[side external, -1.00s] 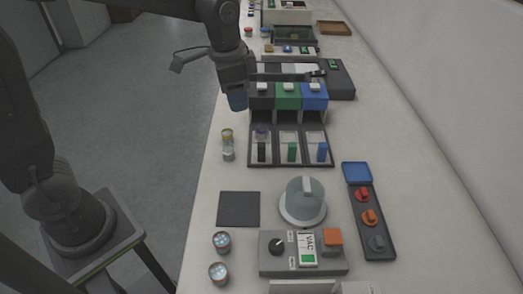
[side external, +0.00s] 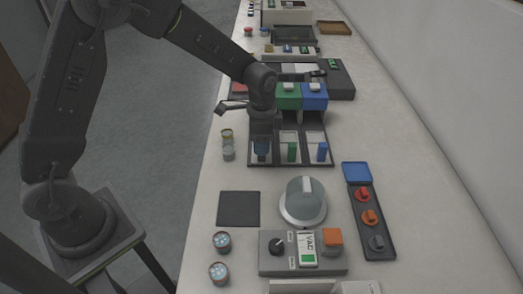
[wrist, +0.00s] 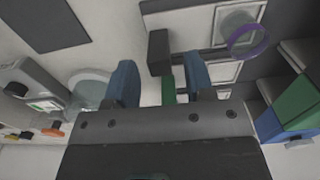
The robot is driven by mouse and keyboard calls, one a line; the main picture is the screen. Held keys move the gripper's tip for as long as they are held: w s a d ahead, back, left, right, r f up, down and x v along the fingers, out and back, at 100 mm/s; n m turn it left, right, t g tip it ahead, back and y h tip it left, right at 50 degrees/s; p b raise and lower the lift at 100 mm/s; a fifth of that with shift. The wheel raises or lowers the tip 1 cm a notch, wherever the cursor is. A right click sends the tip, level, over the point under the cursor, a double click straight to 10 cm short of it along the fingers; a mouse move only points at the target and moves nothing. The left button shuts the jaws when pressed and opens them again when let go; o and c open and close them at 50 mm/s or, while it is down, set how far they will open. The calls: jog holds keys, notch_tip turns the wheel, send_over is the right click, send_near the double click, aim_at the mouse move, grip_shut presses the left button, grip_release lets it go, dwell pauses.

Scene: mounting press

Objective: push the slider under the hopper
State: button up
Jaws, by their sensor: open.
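Three hoppers stand in a row: a black one mostly hidden behind my wrist, a green one (side external: 288,99) and a blue one (side external: 314,99). In front of them is a dark tray (side external: 290,164) with three lanes holding pale sliders with upright handles. The green handle (side external: 292,152) and blue handle (side external: 322,152) show in the side view. The black handle (wrist: 160,52) shows in the wrist view, close to the fingertips. My gripper (side external: 261,148) is low over the left lane, open; its blue fingers (wrist: 160,85) are apart. A purple-rimmed clear cup (wrist: 248,40) sits by the black slider.
A jar (side external: 228,145) stands left of the tray. A dark mat (side external: 239,208), a round grey dial unit (side external: 303,203), a control box (side external: 303,254) and a knob panel (side external: 370,216) lie nearer the camera. Two small cups (side external: 220,241) are at the table's left edge.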

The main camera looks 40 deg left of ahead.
jog(key=shift+f, duration=1.95)
jog(key=shift+c, duration=0.3)
grip_shut()
